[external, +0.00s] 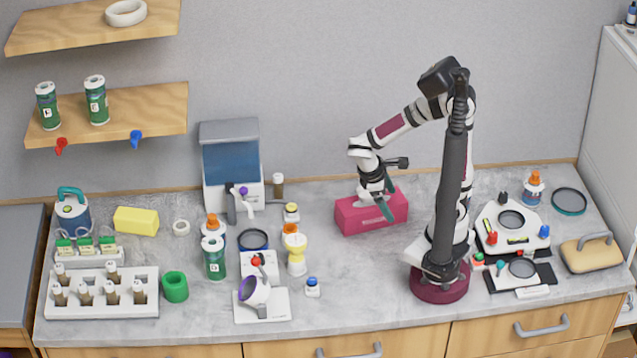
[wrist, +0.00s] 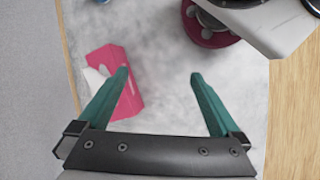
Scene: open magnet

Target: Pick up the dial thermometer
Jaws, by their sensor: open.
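I cannot make out a dial thermometer for certain in either view. My gripper (wrist: 160,74) is open, with its two teal fingers wide apart and nothing between them but bare grey counter. In the external view my gripper (external: 387,190) hangs in front of the pink tissue box (external: 370,220). In the wrist view the left finger overlaps the tissue box (wrist: 130,92) in the picture; I cannot tell whether they touch.
A white stand with a purple-rimmed cup (external: 254,290), bottles and a tube rack (external: 100,300) crowd the left counter. A white board with a round disc (external: 512,219) and a tan handled case (external: 590,254) are at right. The front middle counter is clear.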

